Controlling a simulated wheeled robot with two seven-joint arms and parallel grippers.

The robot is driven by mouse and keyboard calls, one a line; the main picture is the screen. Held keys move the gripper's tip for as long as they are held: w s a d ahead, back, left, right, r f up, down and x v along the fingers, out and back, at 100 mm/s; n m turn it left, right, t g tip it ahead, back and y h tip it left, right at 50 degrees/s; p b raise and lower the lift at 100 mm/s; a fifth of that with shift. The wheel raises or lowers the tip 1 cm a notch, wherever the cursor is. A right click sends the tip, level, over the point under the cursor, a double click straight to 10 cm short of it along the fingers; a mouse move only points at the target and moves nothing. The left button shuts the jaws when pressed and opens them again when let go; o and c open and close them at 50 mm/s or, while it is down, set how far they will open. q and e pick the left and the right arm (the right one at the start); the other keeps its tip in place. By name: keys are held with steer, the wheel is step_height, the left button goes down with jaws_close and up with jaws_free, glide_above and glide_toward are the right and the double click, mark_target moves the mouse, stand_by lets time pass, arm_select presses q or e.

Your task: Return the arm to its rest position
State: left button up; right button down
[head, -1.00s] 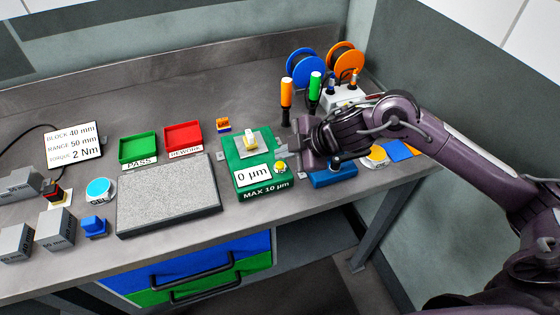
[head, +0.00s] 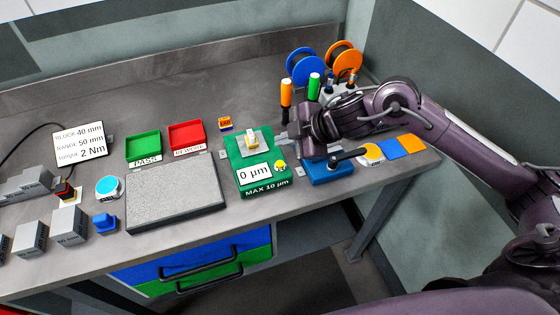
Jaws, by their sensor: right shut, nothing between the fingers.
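My right arm comes in from the right edge and reaches over the back right of the bench. My right gripper (head: 284,138) is shut and empty, just right of the green gauge fixture (head: 248,177). The fixture carries a small cream-coloured part on a light plate and a display reading 0 µm. The gripper is close beside the fixture; I cannot tell whether they touch. A blue block with a black lever (head: 328,170) sits in front of the gripper. My left gripper is not in view.
Behind the arm stand orange and green-handled tools (head: 314,86) and blue and orange spools (head: 304,66). Left are a granite plate (head: 176,194), a green PASS tray (head: 143,145), a red REWORK tray (head: 187,135) and grey blocks (head: 68,222). Blue and orange pads (head: 390,148) lie right.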

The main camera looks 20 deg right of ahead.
steer(key=a+m+t, duration=0.1)
steer(key=a, duration=0.1)
steer(key=s+a+m+t, duration=0.1)
steer(key=a, duration=0.1)
steer(key=s+a+f+m, duration=0.1)
steer(key=a, duration=0.2)
steer(key=shift+m+t, duration=0.4)
steer(key=s+d+f+m+h, duration=0.1)
steer(key=s+d+m, duration=0.1)
steer(key=s+d+f+m+g+h, duration=0.1)
steer(key=s+m+h, duration=0.1)
steer(key=s+m, duration=0.1)
steer(key=s+d+f+m+h, duration=0.2)
steer(key=shift+s+d+m, duration=0.3)
steer(key=shift+d+m, duration=0.05)
steer(key=shift+m, duration=0.05)
steer(key=s+d+f+m+g+h, duration=0.1)
steer(key=s+d+f+m+g, duration=0.35)
steer(key=s, duration=0.55)
step_height(320, 180, down, 29)
steer(key=s+g+b, duration=0.1)
steer(key=g, duration=0.1)
steer(key=s+d+f, duration=0.2)
steer(key=s+f, duration=0.8)
steer(key=s+d+f+b, duration=0.1)
steer(key=s+f, duration=0.9)
steer(key=f, duration=0.1)
steer(key=shift+s+d+f+n+g, duration=0.15)
steer(key=shift+s+d+n+g, duration=0.2)
steer(key=shift+g, duration=0.1)
